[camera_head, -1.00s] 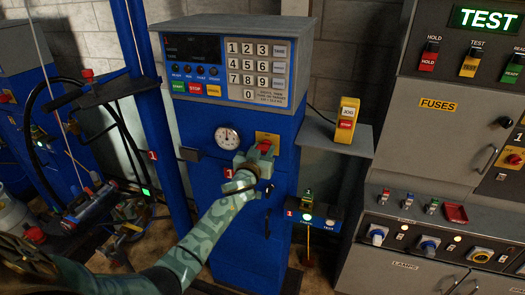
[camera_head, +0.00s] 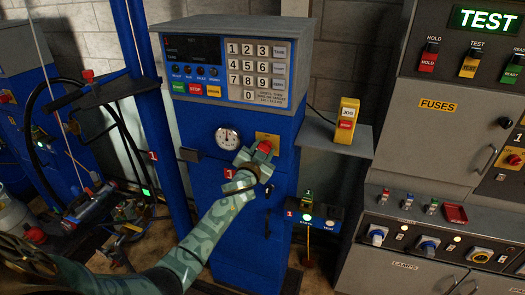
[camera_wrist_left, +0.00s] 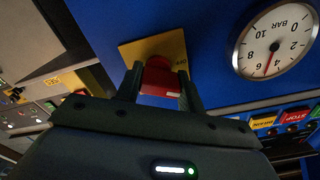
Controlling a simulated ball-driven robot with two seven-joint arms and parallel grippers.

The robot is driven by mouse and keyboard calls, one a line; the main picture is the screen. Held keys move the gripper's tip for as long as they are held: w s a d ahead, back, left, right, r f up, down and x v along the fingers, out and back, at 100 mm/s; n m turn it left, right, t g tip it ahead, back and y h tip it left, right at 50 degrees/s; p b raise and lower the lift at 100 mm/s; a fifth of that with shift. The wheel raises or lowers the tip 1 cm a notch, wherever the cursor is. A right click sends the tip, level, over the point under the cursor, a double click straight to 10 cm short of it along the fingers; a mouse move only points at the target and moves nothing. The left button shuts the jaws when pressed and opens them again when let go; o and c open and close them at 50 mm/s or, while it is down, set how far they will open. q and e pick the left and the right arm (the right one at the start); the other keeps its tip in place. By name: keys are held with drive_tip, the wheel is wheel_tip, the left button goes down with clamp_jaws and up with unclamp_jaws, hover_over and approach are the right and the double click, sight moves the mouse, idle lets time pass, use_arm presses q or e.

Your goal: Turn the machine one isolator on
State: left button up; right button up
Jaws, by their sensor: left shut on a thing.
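The machine one isolator is a red rotary handle (camera_head: 265,147) on a yellow plate (camera_head: 268,136), on the front of the blue cabinet (camera_head: 230,245). In the left wrist view the red handle (camera_wrist_left: 157,76) sits between the two fingers, in front of the yellow plate (camera_wrist_left: 139,47). My left gripper (camera_head: 257,157) is shut on the handle; it also shows in the left wrist view (camera_wrist_left: 160,92). The gripper hides part of the handle and the lower plate. My right gripper is not in view.
A round pressure gauge (camera_head: 227,139) is just left of the isolator. A keypad panel (camera_head: 257,70) is above. A shelf with a yellow jog box (camera_head: 347,120) juts out at right. A grey test cabinet (camera_head: 432,120) stands further right. A blue post (camera_head: 150,120) stands left.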

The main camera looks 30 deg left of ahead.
use_arm(q)
drive_tip(key=m, duration=1.2)
drive_tip(key=shift+d, duration=0.15)
drive_tip(key=shift+m, duration=0.3)
drive_tip(key=o, duration=1)
drive_tip(key=shift+s+d+p, duration=0.1)
drive_tip(key=shift+s+p, duration=0.2)
drive_tip(key=shift+s, duration=0.1)
drive_tip(key=v, duration=1.5)
drive_tip(key=shift+s+p, duration=0.25)
drive_tip(key=shift+p, duration=0.2)
